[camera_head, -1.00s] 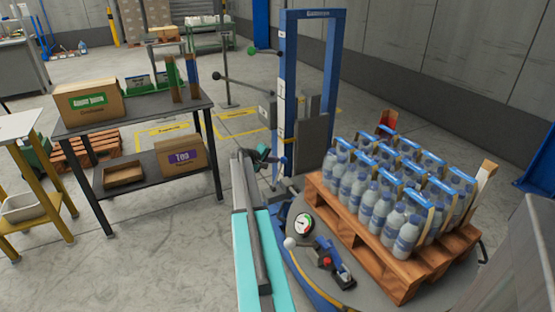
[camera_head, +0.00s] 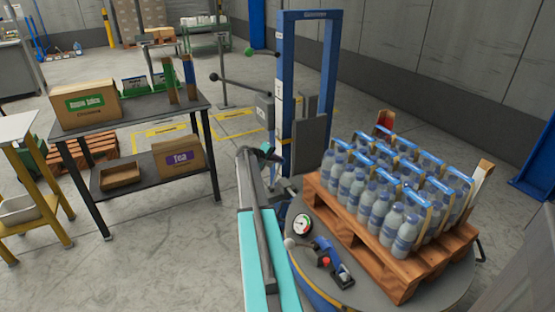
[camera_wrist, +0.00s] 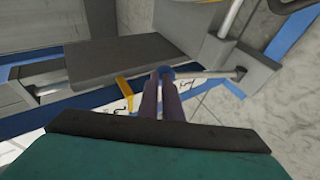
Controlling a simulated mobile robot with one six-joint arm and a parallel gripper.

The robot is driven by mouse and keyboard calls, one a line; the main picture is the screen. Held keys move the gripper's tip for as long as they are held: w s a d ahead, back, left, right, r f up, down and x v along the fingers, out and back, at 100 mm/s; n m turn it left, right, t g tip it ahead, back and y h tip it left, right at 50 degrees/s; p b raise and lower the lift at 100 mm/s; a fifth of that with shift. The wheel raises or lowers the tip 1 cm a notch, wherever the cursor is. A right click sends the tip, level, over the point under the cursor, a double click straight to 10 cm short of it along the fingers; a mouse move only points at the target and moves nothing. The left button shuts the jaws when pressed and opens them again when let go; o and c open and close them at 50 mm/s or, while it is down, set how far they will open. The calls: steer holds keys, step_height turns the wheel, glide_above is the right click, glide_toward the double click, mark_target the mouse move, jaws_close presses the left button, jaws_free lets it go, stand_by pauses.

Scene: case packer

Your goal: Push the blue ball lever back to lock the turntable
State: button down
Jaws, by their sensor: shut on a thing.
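In the wrist view, my gripper (camera_wrist: 166,78) has its two dark fingers close together on the blue ball (camera_wrist: 166,70) of the lever. The lever's thin rod (camera_wrist: 208,74) runs right from the ball to a grey block. In the head view, my gripper (camera_head: 276,157) is low beside the foot of the blue mast, and the ball cannot be made out there. The round grey turntable (camera_head: 385,291) carries a wooden pallet (camera_head: 407,287) of water bottles (camera_head: 385,205).
A blue mast (camera_head: 288,100) stands behind the turntable. A shelf table (camera_head: 125,128) with boxes stands left, with open floor between.

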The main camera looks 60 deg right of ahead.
steer(key=shift+s+d, duration=0.25)
steer(key=shift+d, duration=0.05)
steer(key=v, duration=1.4)
steer(key=shift+r, duration=0.45)
steer(key=shift+w, duration=0.15)
